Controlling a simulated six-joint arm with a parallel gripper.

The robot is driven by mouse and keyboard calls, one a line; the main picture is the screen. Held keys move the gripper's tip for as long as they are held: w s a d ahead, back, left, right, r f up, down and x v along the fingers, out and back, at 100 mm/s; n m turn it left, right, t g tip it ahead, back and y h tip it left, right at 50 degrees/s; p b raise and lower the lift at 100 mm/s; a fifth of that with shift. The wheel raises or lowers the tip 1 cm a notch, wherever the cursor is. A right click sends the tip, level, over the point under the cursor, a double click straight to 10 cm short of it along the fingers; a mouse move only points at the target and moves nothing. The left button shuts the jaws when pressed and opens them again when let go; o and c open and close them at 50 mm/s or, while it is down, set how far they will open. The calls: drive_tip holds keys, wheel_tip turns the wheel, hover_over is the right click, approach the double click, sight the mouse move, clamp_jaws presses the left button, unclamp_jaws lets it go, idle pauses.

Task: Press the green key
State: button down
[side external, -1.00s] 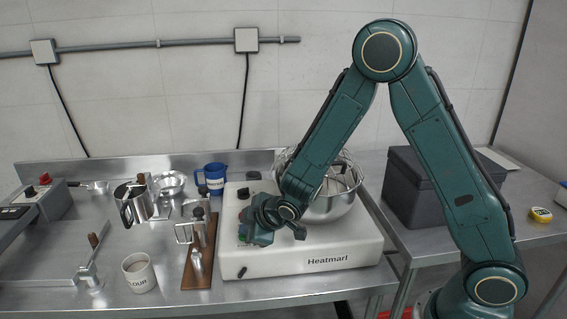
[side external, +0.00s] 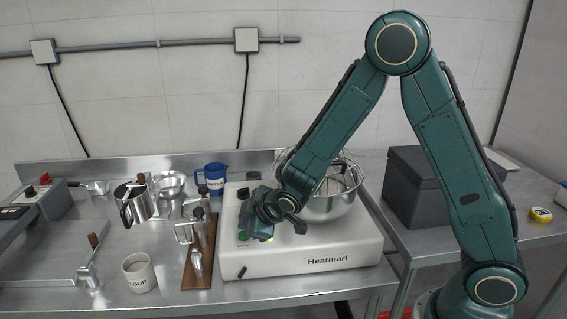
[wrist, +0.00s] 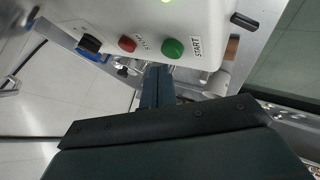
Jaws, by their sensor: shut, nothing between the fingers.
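My gripper (wrist: 158,70) is shut and empty. Its fingertips appear just below and left of the green key in the wrist view, between it and the red button (wrist: 127,43). They look apart from the key, though the gap in depth is hard to judge.
A black knob (wrist: 89,44) sits beyond the red button on the same face. A steel mixing bowl (side external: 330,207) stands on the machine behind my wrist. A wooden board (side external: 190,270) with metal tools lies close to the machine's left side.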

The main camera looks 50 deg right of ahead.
drive_tip(key=shift+r, duration=2.45)
drive_tip(key=s+d+r+m+g, duration=0.1)
drive_tip(key=s+d+r+m, duration=0.1)
drive_tip(key=s+r, duration=0.35)
drive_tip(key=s+d+r+m+g, duration=0.1)
drive_tip(key=s+d+r+m, duration=0.15)
drive_tip(key=s+r, duration=0.35)
drive_tip(key=s+r+m, duration=0.1)
drive_tip(key=s+m, duration=0.1)
drive_tip(key=s, duration=0.7)
drive_tip(key=s+r+m+g, duration=0.1)
drive_tip(key=s+m, duration=0.1)
drive_tip(key=s, duration=0.8)
drive_tip(key=shift+d+r+g, duration=0.2)
drive_tip(key=shift+r+g, duration=0.1)
